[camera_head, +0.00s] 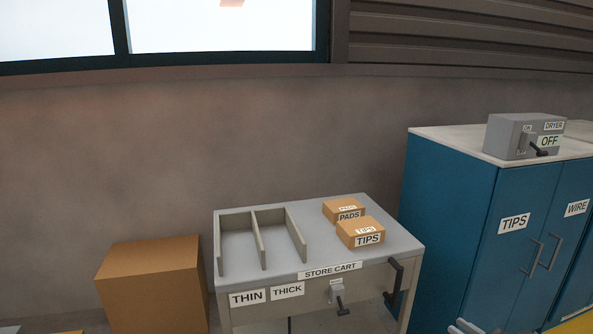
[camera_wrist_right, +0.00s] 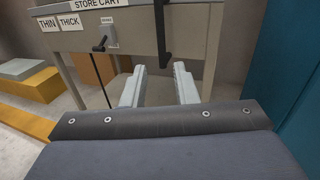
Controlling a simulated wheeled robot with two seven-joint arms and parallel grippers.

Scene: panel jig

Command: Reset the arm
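My right gripper (camera_wrist_right: 159,82) is open, with two pale fingers apart and nothing between them. Only a small grey part of it (camera_head: 466,328) shows at the bottom edge of the head view. It points toward the front of the store cart (camera_head: 317,271), which also shows in the wrist view (camera_wrist_right: 130,43). The cart's black handle (camera_head: 394,278) appears just beyond and between the fingertips in the wrist view (camera_wrist_right: 162,35); no contact is visible. My left gripper is in neither view.
On the cart stand a PADS box (camera_head: 344,209), a TIPS box (camera_head: 361,233) and a divider rack (camera_head: 259,238). The cart front has a small lever (camera_head: 340,303). A cardboard box (camera_head: 152,290) is left; blue cabinets (camera_head: 480,225) with a DRYER switch box (camera_head: 511,138) are right.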

